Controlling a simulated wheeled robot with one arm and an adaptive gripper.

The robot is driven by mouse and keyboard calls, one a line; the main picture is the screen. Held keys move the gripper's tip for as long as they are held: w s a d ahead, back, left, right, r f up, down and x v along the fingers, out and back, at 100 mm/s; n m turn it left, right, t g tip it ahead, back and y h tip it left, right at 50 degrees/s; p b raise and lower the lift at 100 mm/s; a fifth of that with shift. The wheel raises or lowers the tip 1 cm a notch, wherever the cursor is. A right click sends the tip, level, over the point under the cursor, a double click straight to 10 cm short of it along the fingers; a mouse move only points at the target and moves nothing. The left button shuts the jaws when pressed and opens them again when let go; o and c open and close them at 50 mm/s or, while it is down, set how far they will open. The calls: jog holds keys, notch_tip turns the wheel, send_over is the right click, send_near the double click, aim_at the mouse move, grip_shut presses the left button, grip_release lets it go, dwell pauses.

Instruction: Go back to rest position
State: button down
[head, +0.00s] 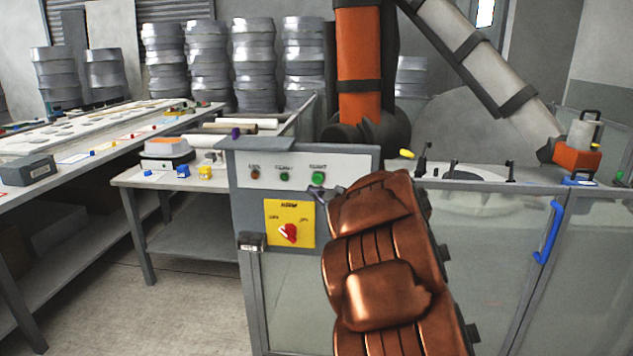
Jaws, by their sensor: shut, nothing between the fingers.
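My copper-coloured arm (385,290) rises from the bottom, right of centre, in front of the control cabinet. My gripper (319,193) is mostly hidden behind the arm's upper end. Only a small grey tip shows at its left side, close to the right edge of the control panel (345,161). The gripper is shut and nothing shows in it. I cannot tell whether the tip touches the panel. Below and left of it, a red rotary switch (290,233) sits on a yellow plate (275,215). A green button (318,178) is just above the tip.
The glass-fronted cabinet (500,265) with a blue handle (549,235) stands close behind my arm. An orange column (358,65) and slanting grey tube (490,70) rise above it. Worktables (180,180) stand left. Open floor (185,310) lies at the lower left.

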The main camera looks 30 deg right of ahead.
dwell(0.8)
jog(key=s+r+m+g+h+p, duration=0.5)
jog(key=s+m+h, duration=0.3)
jog(key=s+a+f+m+g+y+p, duration=0.1)
jog(key=s+a+g, duration=0.3)
jog(key=s+a, duration=0.5)
jog(key=s+a+f+m+g+y+p, duration=0.1)
jog(key=s+a+f+g+y+p, duration=0.2)
jog(key=s+a, duration=0.6)
jog(key=s+a+f+g+y+p, duration=0.2)
jog(key=s+a+f+g, duration=0.2)
jog(key=s, duration=1.6)
jog(key=a+g, duration=0.3)
jog(key=a, duration=0.2)
jog(key=shift+a+m+y, duration=0.3)
jog(key=shift+a+m, duration=0.1)
jog(key=shift+d+f, duration=0.1)
